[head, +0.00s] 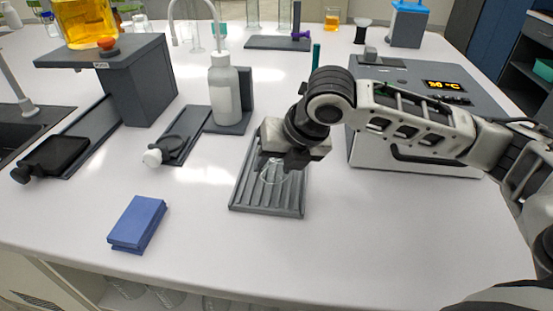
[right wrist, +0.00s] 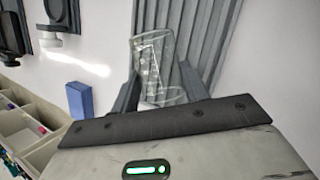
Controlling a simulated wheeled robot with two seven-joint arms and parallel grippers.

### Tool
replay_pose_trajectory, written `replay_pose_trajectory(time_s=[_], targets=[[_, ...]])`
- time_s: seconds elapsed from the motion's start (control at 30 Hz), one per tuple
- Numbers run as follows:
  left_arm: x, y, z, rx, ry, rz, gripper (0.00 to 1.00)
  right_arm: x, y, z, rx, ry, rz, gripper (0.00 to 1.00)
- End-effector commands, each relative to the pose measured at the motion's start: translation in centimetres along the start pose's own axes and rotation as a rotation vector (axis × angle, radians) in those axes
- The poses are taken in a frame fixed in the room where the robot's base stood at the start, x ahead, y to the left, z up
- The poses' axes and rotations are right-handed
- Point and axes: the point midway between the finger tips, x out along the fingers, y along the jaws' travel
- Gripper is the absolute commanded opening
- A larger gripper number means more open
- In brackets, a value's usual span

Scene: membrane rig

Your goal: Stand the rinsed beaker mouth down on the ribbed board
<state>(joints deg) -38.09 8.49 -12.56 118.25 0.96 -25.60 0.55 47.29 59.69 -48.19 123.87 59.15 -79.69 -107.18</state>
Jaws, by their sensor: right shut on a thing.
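The ribbed board (head: 262,203) lies flat on the white bench, grey with raised ribs. It also fills the upper middle of the right wrist view (right wrist: 205,28). My right gripper (head: 273,163) is over the board, shut on a small clear glass beaker (head: 270,177). In the right wrist view the beaker (right wrist: 152,60) shows between the two dark fingers, in front of the ribs. The glass is faint, so I cannot tell which end is the mouth or whether it touches the board. My left gripper is not in view.
A white wash bottle (head: 224,92) in a dark holder stands behind the board. A grey instrument with an orange display (head: 430,110) stands to the right.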

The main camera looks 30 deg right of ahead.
Motion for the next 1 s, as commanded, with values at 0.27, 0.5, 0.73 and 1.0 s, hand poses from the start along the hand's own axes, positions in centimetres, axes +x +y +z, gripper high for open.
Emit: replay_pose_trajectory(time_s=[0.27, 0.5, 0.73, 1.0], targets=[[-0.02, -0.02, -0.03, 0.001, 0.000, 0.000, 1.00, -0.01, -0.01, 0.02, 0.000, 0.000, 0.000, 0.22], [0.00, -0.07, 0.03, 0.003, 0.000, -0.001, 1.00, 0.06, -0.03, -0.02, 0.000, 0.000, 0.000, 0.22], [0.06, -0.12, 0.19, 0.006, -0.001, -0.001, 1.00, 0.36, -0.13, -0.15, 0.001, 0.001, 0.000, 0.22], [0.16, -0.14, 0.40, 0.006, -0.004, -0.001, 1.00, 0.72, -0.25, -0.30, 0.001, 0.001, 0.000, 0.22]])
